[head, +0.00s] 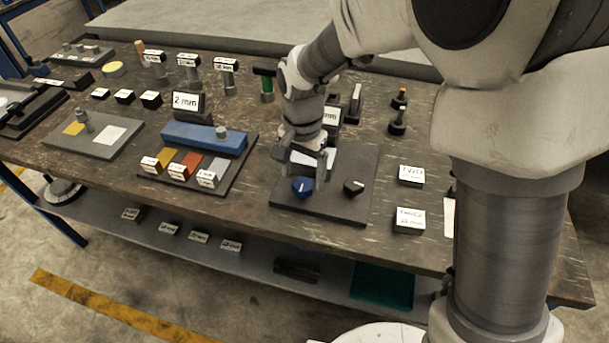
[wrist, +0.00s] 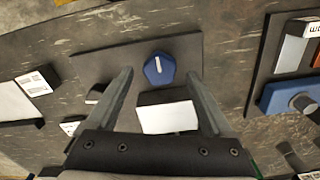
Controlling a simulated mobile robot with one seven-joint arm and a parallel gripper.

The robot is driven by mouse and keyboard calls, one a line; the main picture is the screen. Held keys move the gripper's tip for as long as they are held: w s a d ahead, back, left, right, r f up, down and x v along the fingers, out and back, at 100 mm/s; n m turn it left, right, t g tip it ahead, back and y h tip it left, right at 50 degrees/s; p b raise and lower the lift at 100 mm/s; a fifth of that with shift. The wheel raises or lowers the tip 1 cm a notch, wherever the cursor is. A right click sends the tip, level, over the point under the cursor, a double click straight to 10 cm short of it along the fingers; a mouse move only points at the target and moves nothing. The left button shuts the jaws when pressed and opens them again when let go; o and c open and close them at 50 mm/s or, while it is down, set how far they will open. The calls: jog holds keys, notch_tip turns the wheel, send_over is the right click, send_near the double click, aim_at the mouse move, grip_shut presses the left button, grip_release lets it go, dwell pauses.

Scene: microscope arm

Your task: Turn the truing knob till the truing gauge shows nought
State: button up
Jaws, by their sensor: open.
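A dark plate (head: 330,206) carries a blue knob (head: 302,187) with a white pointer line and a black knob (head: 354,187) to its right. I cannot tell by label which is the truing knob. My gripper (head: 309,176) is open above the plate at the blue knob. In the wrist view the blue knob (wrist: 159,66) shows between and slightly beyond the open fingertips (wrist: 160,77), with nothing held. The black knob (wrist: 96,94) is partly hidden by the left finger. A white-faced block (wrist: 168,117), perhaps the gauge, stands on the plate; no reading shows on it.
Right of the plate lie white-labelled blocks (head: 411,175). To the left, another plate holds a blue bar (head: 203,138) and small labelled blocks. A green-handled tool (head: 266,85) and dark pegs (head: 397,122) stand behind. A shelf (head: 255,265) runs below the bench.

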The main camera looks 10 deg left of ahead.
jog(key=shift+f, duration=1.1)
grip_shut()
jog(key=shift+n, duration=0.3)
